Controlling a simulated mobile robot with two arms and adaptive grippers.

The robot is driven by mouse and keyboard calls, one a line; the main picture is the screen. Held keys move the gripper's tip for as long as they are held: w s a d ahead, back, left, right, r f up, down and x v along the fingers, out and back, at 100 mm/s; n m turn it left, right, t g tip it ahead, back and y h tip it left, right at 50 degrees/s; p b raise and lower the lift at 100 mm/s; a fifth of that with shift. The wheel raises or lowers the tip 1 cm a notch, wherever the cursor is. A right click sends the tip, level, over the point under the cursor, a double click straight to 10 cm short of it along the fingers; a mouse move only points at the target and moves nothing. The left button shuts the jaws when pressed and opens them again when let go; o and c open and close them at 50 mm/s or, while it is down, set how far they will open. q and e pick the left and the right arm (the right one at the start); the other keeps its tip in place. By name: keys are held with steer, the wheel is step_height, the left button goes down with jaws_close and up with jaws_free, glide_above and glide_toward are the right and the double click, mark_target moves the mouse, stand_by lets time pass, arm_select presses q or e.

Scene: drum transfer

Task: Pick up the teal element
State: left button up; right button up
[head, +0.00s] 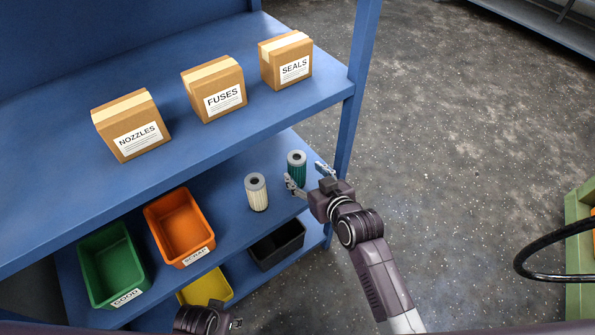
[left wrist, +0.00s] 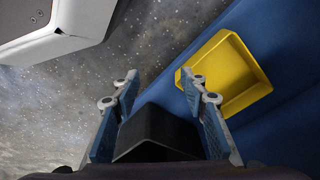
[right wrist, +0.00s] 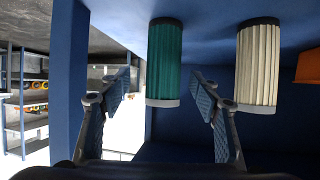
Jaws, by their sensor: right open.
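The teal element (head: 297,168) is a pleated cylinder with grey end caps. It stands upright on the middle blue shelf near the right post. My right gripper (head: 305,176) is open in front of it, with its fingertips towards the element's two sides. In the right wrist view, which looks upside down, the teal element (right wrist: 165,60) shows between and beyond the open fingers. I cannot tell whether either finger touches it. My left gripper (left wrist: 159,76) is open and empty, low by the shelf unit; its arm shows at the bottom of the head view.
Orange (head: 170,206) and green (head: 90,248) bins stand farther left. Yellow (head: 205,290) and black (head: 277,245) bins sit lower. The upper shelf (head: 190,145) with labelled boxes overhangs.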

mark_target(301, 172)
steer(key=b+x, duration=0.1)
steer(key=x, duration=0.3)
steer(key=shift+a, duration=0.25)
steer(key=shift+w+a+f, duration=0.15)
steer(key=shift+w, duration=0.15)
arm_select(q)
steer(key=r, duration=0.1)
steer(key=w+r, duration=0.1)
steer(key=r, duration=0.3)
steer(key=shift+w+d, duration=0.1)
steer(key=shift+w, duration=0.25)
arm_select(e)
steer(key=shift+c, duration=0.6)
steer(key=c, duration=1.2)
